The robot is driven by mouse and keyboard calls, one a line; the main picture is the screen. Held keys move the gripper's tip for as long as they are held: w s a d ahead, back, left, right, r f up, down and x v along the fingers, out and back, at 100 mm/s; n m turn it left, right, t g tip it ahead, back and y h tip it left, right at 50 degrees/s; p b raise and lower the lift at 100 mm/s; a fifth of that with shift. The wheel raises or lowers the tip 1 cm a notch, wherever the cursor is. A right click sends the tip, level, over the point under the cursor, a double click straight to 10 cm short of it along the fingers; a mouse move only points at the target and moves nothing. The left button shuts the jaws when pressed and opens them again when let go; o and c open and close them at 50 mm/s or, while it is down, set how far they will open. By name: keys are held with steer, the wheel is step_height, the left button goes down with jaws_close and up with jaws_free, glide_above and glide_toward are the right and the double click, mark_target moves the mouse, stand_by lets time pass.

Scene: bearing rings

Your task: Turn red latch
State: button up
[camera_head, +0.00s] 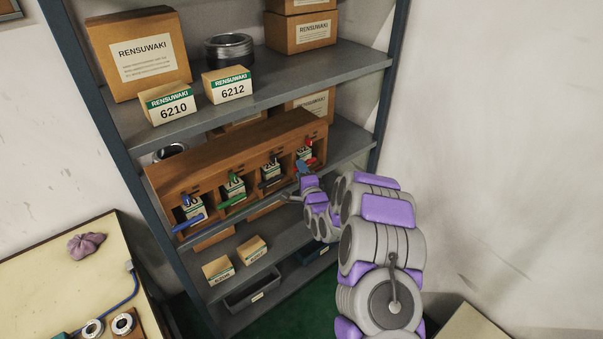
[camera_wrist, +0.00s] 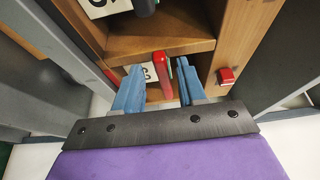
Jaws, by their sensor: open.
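The red latch (camera_wrist: 161,70) shows in the wrist view as an upright red bar in front of a white label. It sits between the two blue fingers of my gripper (camera_wrist: 158,66). The fingers are open, with a gap visible on both sides of the bar; I cannot tell how deep they reach around it. In the head view the red latch (camera_head: 311,149) is at the right end of the wooden rack (camera_head: 240,151), partly hidden. My gripper (camera_head: 303,169) is just below it there. A small red block (camera_wrist: 226,75) is on the wooden side panel to the right.
Blue (camera_head: 188,222), green (camera_head: 232,201) and black (camera_head: 271,183) latches lie along the rack to the left, in front of labelled boxes. Grey shelf boards (camera_head: 330,75) and a dark right post (camera_head: 391,100) frame the rack closely. A table (camera_head: 50,270) stands at lower left.

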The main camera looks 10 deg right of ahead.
steer(key=c, duration=0.6)
jaws_close()
steer(key=shift+f, duration=0.1)
